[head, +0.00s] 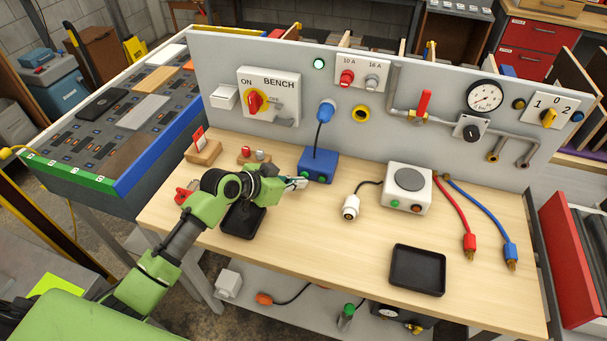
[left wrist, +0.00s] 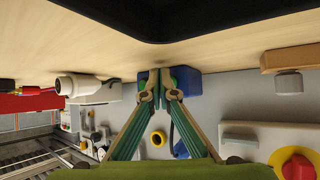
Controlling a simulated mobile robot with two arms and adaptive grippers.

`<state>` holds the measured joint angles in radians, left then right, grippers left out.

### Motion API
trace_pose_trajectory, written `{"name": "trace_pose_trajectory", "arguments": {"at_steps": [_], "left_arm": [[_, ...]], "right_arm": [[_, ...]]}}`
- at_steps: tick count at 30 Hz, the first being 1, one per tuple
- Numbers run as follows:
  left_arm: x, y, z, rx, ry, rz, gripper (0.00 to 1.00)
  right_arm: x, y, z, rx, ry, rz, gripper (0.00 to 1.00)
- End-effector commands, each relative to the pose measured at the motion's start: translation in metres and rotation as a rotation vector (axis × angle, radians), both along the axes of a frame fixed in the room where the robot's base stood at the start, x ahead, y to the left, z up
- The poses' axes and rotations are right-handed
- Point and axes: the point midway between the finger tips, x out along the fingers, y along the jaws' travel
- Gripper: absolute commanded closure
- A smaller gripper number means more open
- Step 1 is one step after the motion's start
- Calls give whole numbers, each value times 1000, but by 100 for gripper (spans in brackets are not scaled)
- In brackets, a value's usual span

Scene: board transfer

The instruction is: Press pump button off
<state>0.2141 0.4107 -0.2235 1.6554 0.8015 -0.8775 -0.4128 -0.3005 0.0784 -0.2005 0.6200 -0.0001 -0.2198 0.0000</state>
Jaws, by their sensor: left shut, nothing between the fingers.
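The blue pump box (head: 318,163) stands on the bench at the foot of the back panel, with a cable running up to a blue plug (head: 326,110). A green button (head: 305,174) shows on its front, with a second small button (head: 322,179) to its right. My left gripper (head: 302,183) is shut and empty, with its fingertips close in front of the box's green-button side. In the left wrist view, the scene is upside down, and the shut fingertips (left wrist: 160,84) overlap the blue box (left wrist: 189,82). I cannot tell whether they touch it. My right gripper is not in view.
A white box with a grey disc (head: 408,188) and a white plug (head: 350,207) stand to the right. A black tray (head: 418,270) lies at the front. Another black tray (head: 240,222) is under my left arm. Wooden blocks (head: 204,152) are at the left.

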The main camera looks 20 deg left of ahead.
Motion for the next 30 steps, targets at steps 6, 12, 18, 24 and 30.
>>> {"name": "trace_pose_trajectory", "arguments": {"at_steps": [6, 12, 18, 24, 30], "left_arm": [[-1, 0, 0, -1, -1, 0, 100], [-11, 0, 2, 0, 2, 0, 100], [-32, 1, 2, 0, 3, 0, 100], [-51, 1, 2, 0, 2, 0, 100], [-61, 2, 0, 0, 1, -1, 100]], "right_arm": [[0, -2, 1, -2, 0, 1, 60], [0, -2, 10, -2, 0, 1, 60], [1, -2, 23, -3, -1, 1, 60], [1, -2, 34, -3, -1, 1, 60], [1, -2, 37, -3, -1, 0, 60]]}}
